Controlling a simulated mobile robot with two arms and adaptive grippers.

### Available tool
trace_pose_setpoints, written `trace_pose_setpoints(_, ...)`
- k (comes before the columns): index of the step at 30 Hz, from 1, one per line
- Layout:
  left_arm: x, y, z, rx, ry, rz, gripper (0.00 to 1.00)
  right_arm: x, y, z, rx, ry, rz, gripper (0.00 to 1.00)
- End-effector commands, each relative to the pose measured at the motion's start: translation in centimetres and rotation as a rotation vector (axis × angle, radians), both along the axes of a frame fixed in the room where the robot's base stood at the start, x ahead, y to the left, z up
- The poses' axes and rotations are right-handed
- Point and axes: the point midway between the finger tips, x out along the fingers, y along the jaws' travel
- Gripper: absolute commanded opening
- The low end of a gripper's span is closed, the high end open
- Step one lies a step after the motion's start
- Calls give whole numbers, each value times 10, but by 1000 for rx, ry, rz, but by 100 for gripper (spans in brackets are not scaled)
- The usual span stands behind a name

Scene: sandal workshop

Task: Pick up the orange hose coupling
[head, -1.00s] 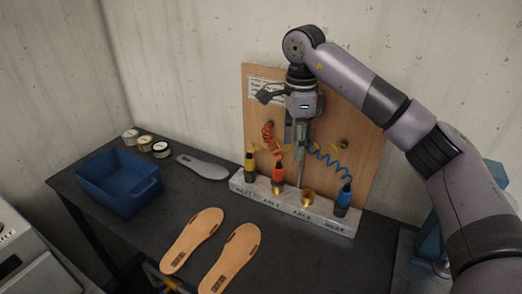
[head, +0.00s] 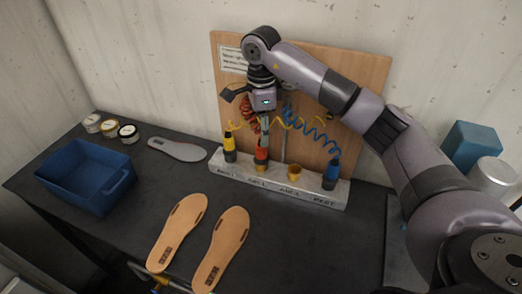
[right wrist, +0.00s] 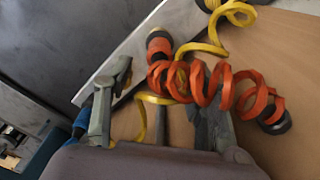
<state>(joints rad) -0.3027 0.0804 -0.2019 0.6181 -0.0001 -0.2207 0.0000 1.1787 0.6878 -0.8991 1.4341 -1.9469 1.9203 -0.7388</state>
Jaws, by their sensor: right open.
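The orange hose coupling (head: 261,154) stands upright in the grey block (head: 300,190) at the foot of the wooden board. Its orange coiled hose (right wrist: 215,85) hangs behind it. My right gripper (head: 264,128) is open and points down just above the coupling, partly hiding its top. In the right wrist view the coupling (right wrist: 159,46) shows beyond and between the fingers (right wrist: 160,72), with the coil crossing in front of the right finger. I cannot tell whether the coil touches that finger. My left gripper is not in view.
A yellow coupling (head: 229,150) stands close left of the orange one. A brass cup (head: 294,171) and a blue coupling (head: 332,172) are to the right. The wooden board (head: 350,90) rises behind. Two tan soles (head: 220,250) and a blue bin (head: 85,178) lie on the dark table.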

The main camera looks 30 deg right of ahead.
Motion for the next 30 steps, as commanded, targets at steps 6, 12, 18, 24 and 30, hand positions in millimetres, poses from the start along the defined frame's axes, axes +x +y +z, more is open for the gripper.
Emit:
trace_pose_setpoints(6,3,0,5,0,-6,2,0,0,0,-18,1,0,0,50)
trace_pose_setpoints(12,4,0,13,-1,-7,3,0,-1,0,-43,0,5,0,50)
trace_pose_setpoints(18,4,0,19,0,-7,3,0,-1,0,-70,1,2,0,50)
trace_pose_setpoints(24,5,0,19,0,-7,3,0,0,0,-76,2,-1,0,50)
trace_pose_setpoints(30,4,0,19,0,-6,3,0,0,0,-75,1,-1,0,44)
